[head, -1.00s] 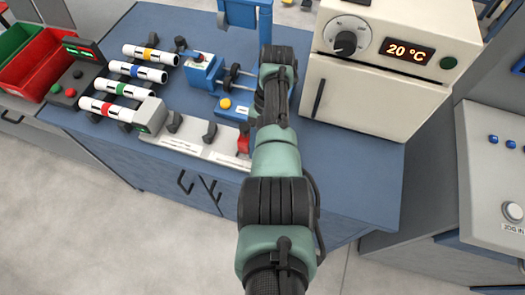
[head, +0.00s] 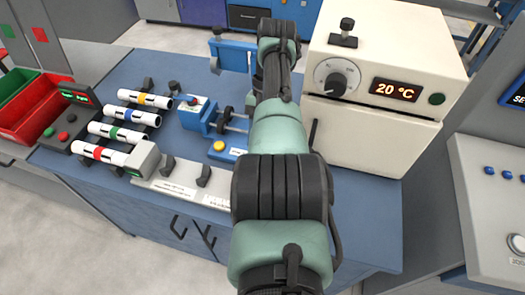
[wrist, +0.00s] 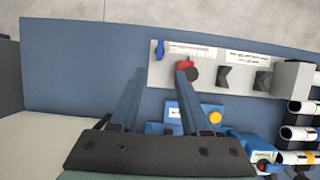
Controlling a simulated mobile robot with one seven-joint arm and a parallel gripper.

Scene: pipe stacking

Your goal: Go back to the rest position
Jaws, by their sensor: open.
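My gripper (wrist: 161,72) shows in the wrist view with its two fingers apart and nothing between them. It is above the blue bench, over the end of the white holder strip (wrist: 207,57); one finger overlaps a red clamp (wrist: 193,73) in the picture. In the head view my arm reaches forward over the bench and the gripper is hidden behind it. Several white pipes with yellow, blue, green and red bands (head: 122,134) lie in a rack at the bench's left. The holder strip (head: 187,187) has black clips and is partly hidden by my arm.
A white oven (head: 385,80) reading 20 °C stands right of my arm. A blue machine with a yellow button (head: 218,146) sits left of it. A grey console (head: 490,200) stands at the right.

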